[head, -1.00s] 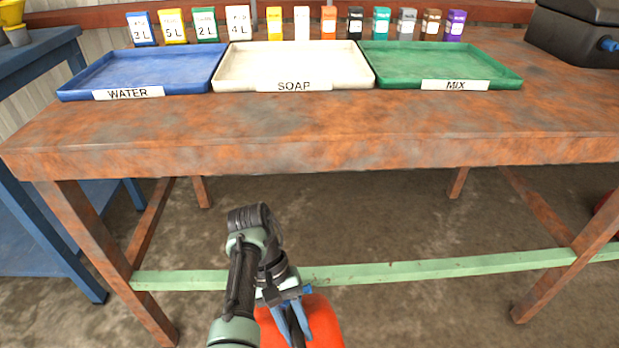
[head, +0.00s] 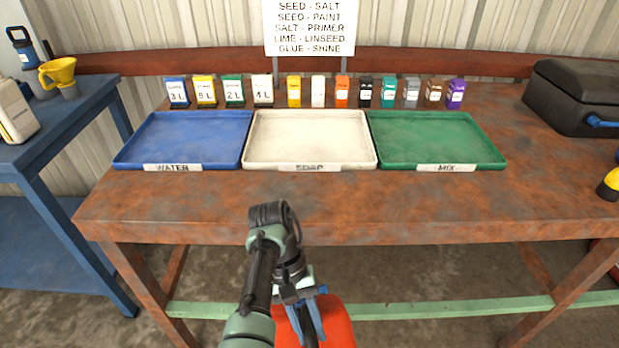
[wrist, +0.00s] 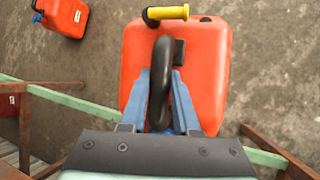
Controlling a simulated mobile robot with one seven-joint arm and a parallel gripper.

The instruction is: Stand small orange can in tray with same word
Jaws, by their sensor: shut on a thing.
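My gripper (head: 304,322) is shut on the dark handle of an orange can (head: 333,324) and holds it in front of the table, below the tabletop. In the wrist view the orange can (wrist: 205,75) hangs upright-looking between the blue fingers (wrist: 160,100), with a yellow spout at its far end; any word on it is hidden. Three empty trays stand on the table: a blue tray (head: 185,137) labelled WATER, a white tray (head: 310,138) labelled SOAP, and a green tray (head: 437,138) labelled MIX.
Small coloured boxes (head: 318,92) line the table's back, under a sign of word pairs (head: 310,24). A black case (head: 575,97) stands at the right. The rusty table's front strip (head: 320,205) is clear. Another orange can (wrist: 62,16) stands on the floor.

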